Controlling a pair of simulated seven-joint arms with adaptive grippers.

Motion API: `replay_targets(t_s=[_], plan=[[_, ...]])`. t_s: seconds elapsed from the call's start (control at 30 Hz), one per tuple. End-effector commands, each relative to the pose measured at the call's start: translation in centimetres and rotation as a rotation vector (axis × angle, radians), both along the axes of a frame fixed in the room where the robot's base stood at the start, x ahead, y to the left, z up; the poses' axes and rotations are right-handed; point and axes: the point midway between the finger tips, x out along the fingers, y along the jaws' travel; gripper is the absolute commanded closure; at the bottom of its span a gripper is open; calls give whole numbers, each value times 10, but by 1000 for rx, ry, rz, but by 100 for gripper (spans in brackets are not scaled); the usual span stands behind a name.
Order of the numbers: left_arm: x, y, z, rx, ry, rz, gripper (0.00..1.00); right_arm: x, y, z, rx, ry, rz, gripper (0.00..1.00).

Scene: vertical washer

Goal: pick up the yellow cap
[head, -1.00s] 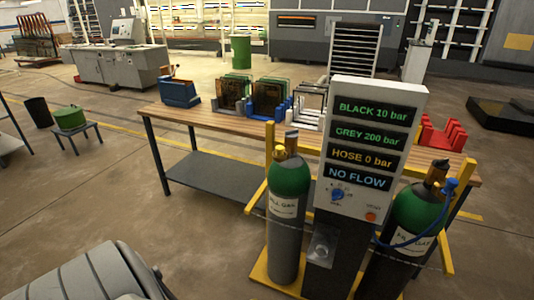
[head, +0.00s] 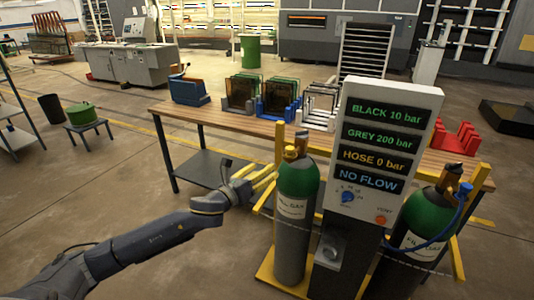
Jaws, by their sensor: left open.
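A small yellow cap (head: 290,153) sits at the valve on top of the left green-and-grey gas cylinder (head: 293,220). It is small in the picture, so its exact fit on the valve is hard to tell. My left gripper (head: 266,176) has yellow fingers and is open and empty. In the picture it is just left of the cylinder's green shoulder, lower than the cap. I cannot tell whether it touches the cylinder. My right gripper is not in view.
A display panel (head: 380,150) reading "NO FLOW" stands between the left cylinder and a second cylinder (head: 418,225) with a blue hose. A yellow frame holds them. Behind is a wooden table (head: 225,118) with coloured racks.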

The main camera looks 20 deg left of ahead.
Motion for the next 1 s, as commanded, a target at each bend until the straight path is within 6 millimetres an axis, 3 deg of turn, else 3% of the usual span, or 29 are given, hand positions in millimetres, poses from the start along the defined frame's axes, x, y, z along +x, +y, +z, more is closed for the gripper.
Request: replay_targets(t_s=[0.07, 0.2, 0.47, 1.0], plan=[[-9, -11, 11, 106, -47, -13, 44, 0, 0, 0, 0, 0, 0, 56], [-10, -9, 13, 265, -90, 2, 44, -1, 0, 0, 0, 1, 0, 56], [-2, -9, 12, 374, -114, 11, 44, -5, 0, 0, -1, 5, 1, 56], [86, -31, 12, 375, -114, 11, 44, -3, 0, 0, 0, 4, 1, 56]])
